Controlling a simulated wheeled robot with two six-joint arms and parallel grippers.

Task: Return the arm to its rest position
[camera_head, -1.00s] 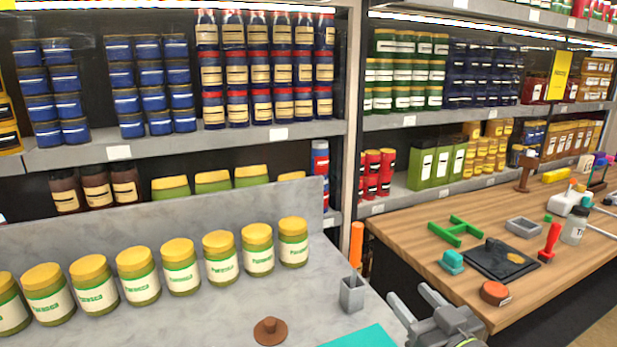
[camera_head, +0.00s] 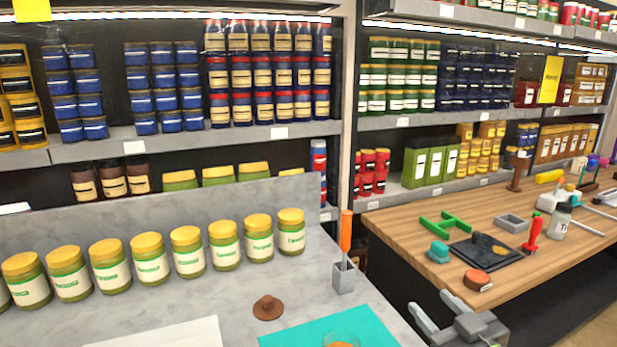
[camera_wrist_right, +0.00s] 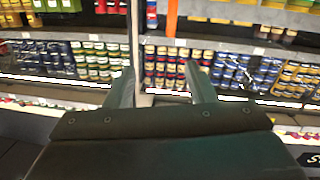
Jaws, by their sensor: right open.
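My right gripper (camera_head: 440,312) is in the lower right of the head view, in front of the counter's right end and below the wooden table. Its two fingers are apart with nothing between them. The fingers also show spread and empty in the right wrist view (camera_wrist_right: 152,85), which faces shelves of jars. My left gripper is not in view.
A grey holder (camera_head: 344,277) with an orange-handled tool (camera_head: 346,232) stands at the counter's right edge, close to my right gripper. A wooden table (camera_head: 400,228) lies beyond.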

